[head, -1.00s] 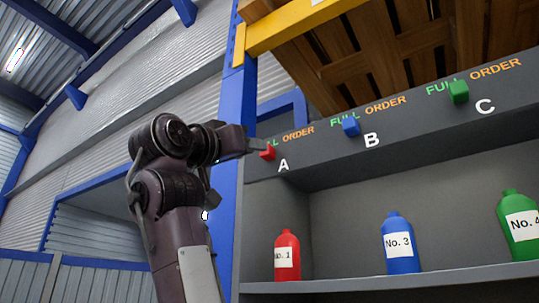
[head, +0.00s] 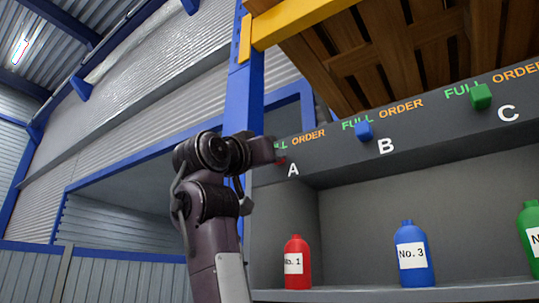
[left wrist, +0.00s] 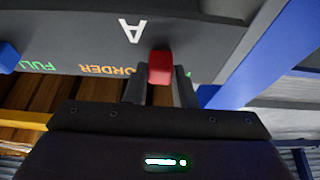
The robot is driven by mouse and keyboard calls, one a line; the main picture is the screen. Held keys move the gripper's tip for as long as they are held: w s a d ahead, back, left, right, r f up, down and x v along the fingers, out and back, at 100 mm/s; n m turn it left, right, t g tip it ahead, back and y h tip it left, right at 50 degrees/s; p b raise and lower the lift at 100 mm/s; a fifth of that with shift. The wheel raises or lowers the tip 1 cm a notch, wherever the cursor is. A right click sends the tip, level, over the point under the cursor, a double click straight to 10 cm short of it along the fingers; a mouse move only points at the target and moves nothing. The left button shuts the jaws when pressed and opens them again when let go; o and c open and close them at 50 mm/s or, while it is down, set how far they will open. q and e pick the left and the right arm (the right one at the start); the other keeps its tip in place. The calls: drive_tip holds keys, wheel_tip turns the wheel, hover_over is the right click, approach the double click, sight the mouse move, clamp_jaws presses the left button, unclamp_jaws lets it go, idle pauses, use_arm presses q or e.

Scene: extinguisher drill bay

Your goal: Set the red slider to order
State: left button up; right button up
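The red slider (left wrist: 160,67) shows in the left wrist view, which is upside down, on the dark panel (left wrist: 215,40) near the letter A. It stands on the FULL side of the ORDER label (left wrist: 107,70). My left gripper (left wrist: 160,88) has one finger on each side of the slider, and both fingers look close against it. In the head view my left gripper (head: 272,151) is at the panel's left end and mostly covers the red slider (head: 281,161) and part of FULL. My right gripper is in neither view.
A blue slider (head: 364,131) at B and a green slider (head: 481,96) at C sit farther right. Red (head: 297,262), blue (head: 412,253) and green (head: 530,235) bottles stand on the shelf below. A blue post (head: 242,90) rises just left of the panel.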

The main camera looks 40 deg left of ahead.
use_arm(q)
clamp_jaws()
drive_tip(key=shift+d, duration=0.1)
drive_tip(key=d, duration=0.4)
drive_tip(key=w+d+b, duration=0.1)
drive_tip(key=d, duration=0.1)
drive_tip(key=shift+d, duration=0.1)
drive_tip(key=shift+a, duration=0.2)
